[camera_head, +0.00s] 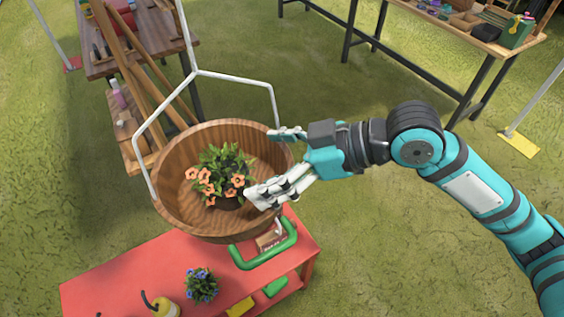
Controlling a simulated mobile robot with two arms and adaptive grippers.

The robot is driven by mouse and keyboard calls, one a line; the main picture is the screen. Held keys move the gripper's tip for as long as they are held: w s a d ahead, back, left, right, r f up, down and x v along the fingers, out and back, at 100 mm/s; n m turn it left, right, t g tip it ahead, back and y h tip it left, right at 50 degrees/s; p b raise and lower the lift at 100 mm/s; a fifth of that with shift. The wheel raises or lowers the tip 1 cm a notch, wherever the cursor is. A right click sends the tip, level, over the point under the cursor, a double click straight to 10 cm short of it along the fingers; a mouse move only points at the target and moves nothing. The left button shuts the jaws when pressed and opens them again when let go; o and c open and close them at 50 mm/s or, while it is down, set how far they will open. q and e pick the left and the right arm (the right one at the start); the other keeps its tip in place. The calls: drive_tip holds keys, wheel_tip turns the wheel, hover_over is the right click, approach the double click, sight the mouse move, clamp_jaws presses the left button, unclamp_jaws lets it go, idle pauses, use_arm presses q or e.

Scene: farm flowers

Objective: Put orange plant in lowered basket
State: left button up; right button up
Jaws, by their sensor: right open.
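The orange plant (222,172), with orange flowers and green leaves in a dark pot, stands upright inside the wooden basket (180,148). The basket is round and hangs from white bars, low over the red table's back edge. My right gripper (268,163) is open at the basket's right rim. One finger is over the far rim and the other finger is beside the plant's right side. I cannot tell whether that finger touches the plant or its pot. My left gripper is not in view.
A red table (110,283) in front holds a blue-flowered plant (201,285), a yellow bottle-like item (160,304) and a green-handled item (262,252). Wooden workbenches with tools stand at the back left and back right. Open grass lies between them.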

drive_tip(key=shift+v, duration=1.25)
